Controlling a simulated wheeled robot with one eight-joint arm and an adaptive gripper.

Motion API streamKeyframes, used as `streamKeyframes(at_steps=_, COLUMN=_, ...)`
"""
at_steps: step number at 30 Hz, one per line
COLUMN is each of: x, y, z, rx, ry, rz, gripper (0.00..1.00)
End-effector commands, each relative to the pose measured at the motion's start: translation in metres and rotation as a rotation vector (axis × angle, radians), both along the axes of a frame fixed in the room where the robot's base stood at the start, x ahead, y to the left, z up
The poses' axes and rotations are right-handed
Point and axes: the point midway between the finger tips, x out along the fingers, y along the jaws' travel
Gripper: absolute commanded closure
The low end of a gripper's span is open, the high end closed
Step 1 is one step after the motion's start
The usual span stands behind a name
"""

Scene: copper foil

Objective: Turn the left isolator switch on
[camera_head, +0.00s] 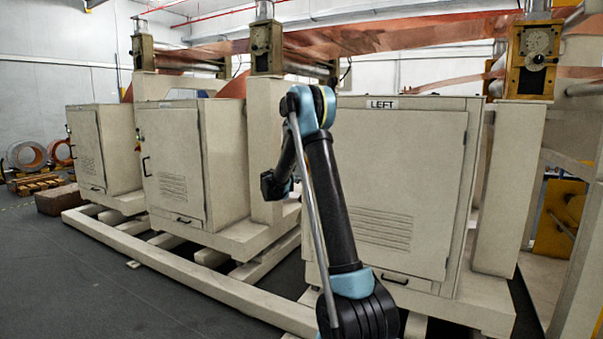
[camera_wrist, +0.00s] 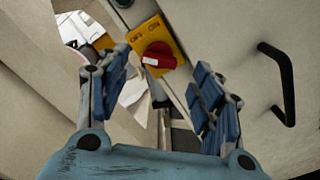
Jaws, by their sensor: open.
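In the wrist view, a red rotary switch knob (camera_wrist: 161,52) with a white mark sits on a yellow plate (camera_wrist: 145,31) with OFF and ON lettering. The white mark is on the knob's lower left side. I cannot tell surely which word it points to. My gripper (camera_wrist: 163,78) is open, its blue-padded fingers apart on either side of the view, with the knob beyond and between them, not touching. In the head view, a beige cabinet (camera_head: 410,150) carries a LEFT label (camera_head: 382,104). The knob does not show there, and my gripper is not clearly visible.
A black door handle (camera_wrist: 285,85) stands right of my gripper in the wrist view. Two more beige cabinets (camera_head: 172,150) (camera_head: 88,145) stand to the left on a raised frame (camera_head: 190,285). Copper foil (camera_head: 400,35) runs overhead. The grey floor (camera_head: 70,270) at left is clear.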

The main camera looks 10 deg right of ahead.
Motion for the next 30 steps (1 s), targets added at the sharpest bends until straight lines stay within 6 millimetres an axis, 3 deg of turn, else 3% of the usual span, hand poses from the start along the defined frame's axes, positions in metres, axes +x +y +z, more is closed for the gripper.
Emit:
streamKeyframes(at_steps=9, x=0.034, y=-0.025, z=0.000, rx=0.000, ry=0.000, rz=-0.001, gripper=0.40)
streamKeyframes(at_steps=22, x=0.041, y=-0.030, z=0.000, rx=0.000, ry=0.000, rz=0.000, gripper=0.40)
streamKeyframes(at_steps=28, x=0.041, y=-0.030, z=0.000, rx=0.000, ry=0.000, rz=0.000, gripper=0.83)
streamKeyframes(at_steps=30, x=0.041, y=-0.030, z=0.000, rx=0.000, ry=0.000, rz=0.000, gripper=0.84)
